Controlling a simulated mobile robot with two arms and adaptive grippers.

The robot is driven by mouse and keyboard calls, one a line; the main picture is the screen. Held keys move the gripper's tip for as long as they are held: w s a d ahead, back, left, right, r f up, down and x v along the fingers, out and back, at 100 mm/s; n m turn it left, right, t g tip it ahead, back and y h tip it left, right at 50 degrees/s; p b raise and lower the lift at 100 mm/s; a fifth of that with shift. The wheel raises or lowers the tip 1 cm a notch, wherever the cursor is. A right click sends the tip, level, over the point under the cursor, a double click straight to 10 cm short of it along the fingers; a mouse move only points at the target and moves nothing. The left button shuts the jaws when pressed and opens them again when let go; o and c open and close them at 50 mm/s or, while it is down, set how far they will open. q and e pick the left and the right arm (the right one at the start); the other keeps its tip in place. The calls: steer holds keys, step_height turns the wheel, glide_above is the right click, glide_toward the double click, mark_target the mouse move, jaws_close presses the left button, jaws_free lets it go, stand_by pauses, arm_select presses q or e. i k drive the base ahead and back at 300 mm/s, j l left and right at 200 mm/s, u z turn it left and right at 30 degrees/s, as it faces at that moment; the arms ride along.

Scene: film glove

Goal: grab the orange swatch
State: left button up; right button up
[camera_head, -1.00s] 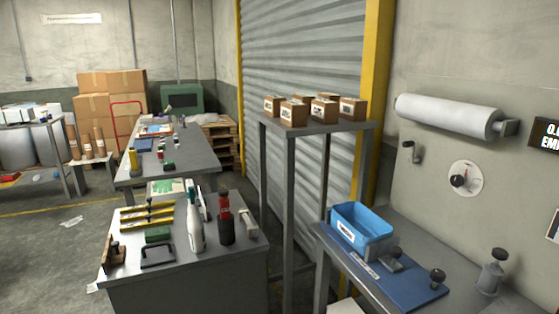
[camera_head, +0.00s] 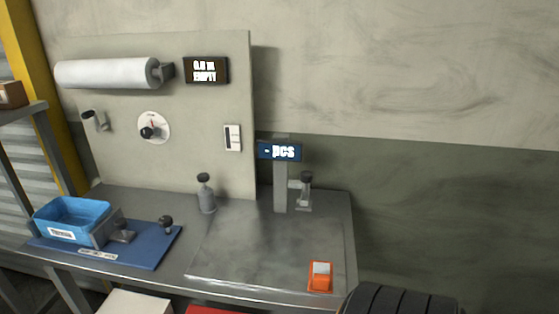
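A small orange item (camera_head: 320,277) with a pale grey patch on its upper face is near the front right edge of the grey metal workbench (camera_head: 240,245). It is the only orange thing I see, but I cannot tell for sure that it is the swatch. Nothing covers it. Neither of my grippers is in view.
A blue bin (camera_head: 72,219) and a blue mat (camera_head: 150,250) with black-knobbed tools are at the bench's left. A white roll (camera_head: 105,73) hangs on the back panel. A "pcs" display (camera_head: 279,151) stands behind. A black ribbed object (camera_head: 400,300) is at the lower right.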

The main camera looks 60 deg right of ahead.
mark_target(322, 271)
steer(key=z, duration=2.15)
